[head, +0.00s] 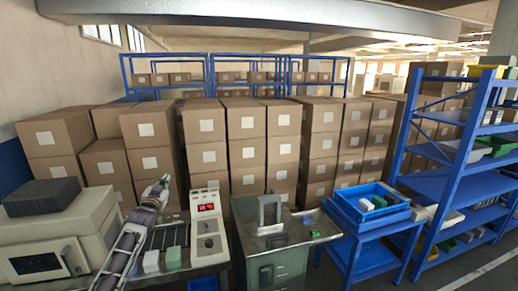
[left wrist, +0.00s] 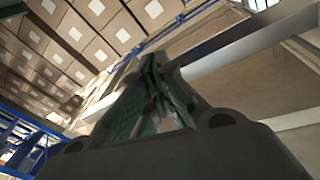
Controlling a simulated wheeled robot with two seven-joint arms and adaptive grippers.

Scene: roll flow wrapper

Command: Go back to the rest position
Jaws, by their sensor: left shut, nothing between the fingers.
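My left gripper (head: 164,181) shows in the head view at the end of my left arm, which comes up from the lower left. It is raised in front of the stacked boxes and beside the control box with the red display. In the left wrist view its fingers (left wrist: 155,62) are closed together with nothing between them. My right gripper is in neither view.
A beige machine (head: 62,232) stands at the left. A control box (head: 208,228) with a red display, white and green blocks, a grey-green cabinet (head: 283,262), a blue tray (head: 345,212) and a blue shelf rack (head: 455,186) stand near. Cardboard boxes (head: 248,178) fill the back.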

